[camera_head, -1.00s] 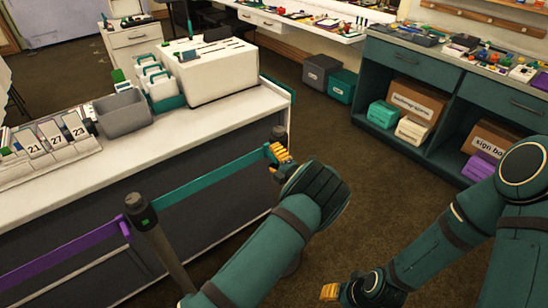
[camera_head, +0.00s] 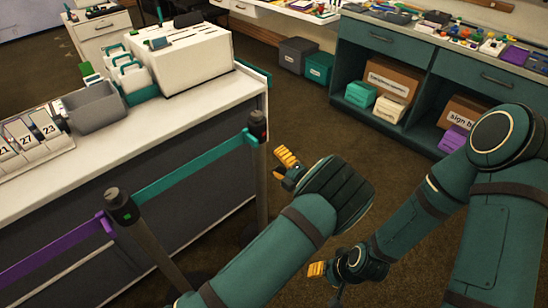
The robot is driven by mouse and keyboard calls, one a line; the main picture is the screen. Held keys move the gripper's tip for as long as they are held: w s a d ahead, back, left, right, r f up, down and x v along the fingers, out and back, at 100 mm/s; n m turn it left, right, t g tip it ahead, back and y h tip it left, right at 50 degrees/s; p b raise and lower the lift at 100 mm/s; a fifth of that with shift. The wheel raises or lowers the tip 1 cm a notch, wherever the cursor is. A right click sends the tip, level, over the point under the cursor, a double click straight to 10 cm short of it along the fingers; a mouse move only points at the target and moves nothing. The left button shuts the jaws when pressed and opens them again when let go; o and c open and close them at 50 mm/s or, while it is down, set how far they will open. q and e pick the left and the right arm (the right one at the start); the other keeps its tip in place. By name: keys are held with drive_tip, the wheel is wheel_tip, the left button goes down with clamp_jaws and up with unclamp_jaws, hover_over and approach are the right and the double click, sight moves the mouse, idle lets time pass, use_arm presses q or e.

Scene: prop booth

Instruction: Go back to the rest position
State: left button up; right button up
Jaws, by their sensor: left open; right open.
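My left gripper (camera_head: 287,158), with yellow-orange fingers, is open and empty. It hangs just right of a dark barrier post (camera_head: 260,185), with a small gap between them in the picture. A teal belt (camera_head: 190,168) runs from that post to a second post (camera_head: 150,240) at lower left. My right gripper (camera_head: 316,269) is open and empty, low over the brown carpet near the bottom middle. My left forearm hides part of the floor.
A white counter (camera_head: 160,125) with a grey bin (camera_head: 95,105) stands behind the belt. A purple belt (camera_head: 50,255) runs off to the left. A teal shelf unit (camera_head: 400,55) with boxes stands at the back right. Carpet (camera_head: 310,115) between them is clear.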

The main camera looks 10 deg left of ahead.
idle(0.4)
use_arm(q)
drive_tip(key=s+a+f+n+g+h, duration=0.3)
drive_tip(key=s+a+f+n+g, duration=0.25)
drive_tip(key=s+f+n, duration=0.2)
drive_tip(key=s+a+f+n+g+h, duration=0.3)
drive_tip(key=s+a+f+n+g, duration=0.25)
drive_tip(key=s+f, duration=0.3)
drive_tip(key=s+d+f+n+g+h, duration=0.1)
drive_tip(key=s+d+n+g+h, duration=0.2)
drive_tip(key=s+n, duration=0.35)
drive_tip(key=s+d+f+n+h, duration=0.1)
drive_tip(key=s+d+n+h, duration=0.2)
drive_tip(key=s+n+h, duration=0.35)
wheel_tip(320, 180, up, 6)
drive_tip(key=n+t+h, duration=0.2)
drive_tip(key=n+t, duration=0.2)
drive_tip(key=n, duration=1.5)
drive_tip(key=shift+s+d+n, duration=0.3)
drive_tip(key=shift+d+n, duration=0.05)
drive_tip(key=shift+n, duration=0.05)
